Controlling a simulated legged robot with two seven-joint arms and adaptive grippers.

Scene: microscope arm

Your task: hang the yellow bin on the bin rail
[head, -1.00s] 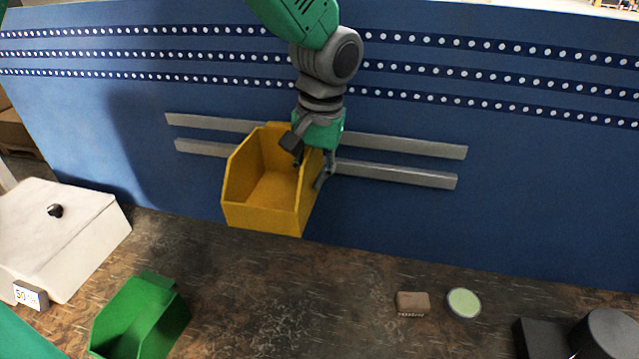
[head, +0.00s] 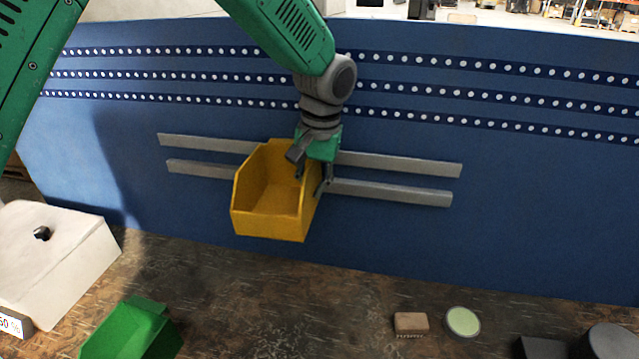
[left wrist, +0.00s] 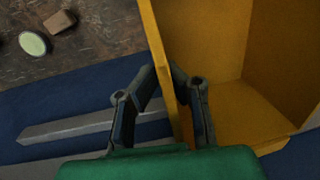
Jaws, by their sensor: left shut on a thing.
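The yellow bin (head: 270,205) is held up in front of the blue panel, above the bench, its open side facing me. My left gripper (head: 312,178) is shut on the bin's right side wall. In the left wrist view the gripper (left wrist: 165,100) has one finger on each side of the wall of the yellow bin (left wrist: 215,45). The bin rail (head: 400,163) is two grey horizontal strips on the panel, and the bin covers part of them. Whether the bin's back touches the rail I cannot tell. The right gripper is not in view.
A green bin (head: 130,325) and a white box (head: 50,255) with a black knob stand at the left of the bench. A brown block (head: 411,322), a pale green disc (head: 463,321) and dark round equipment (head: 610,342) are at the front right. The bench below the bin is clear.

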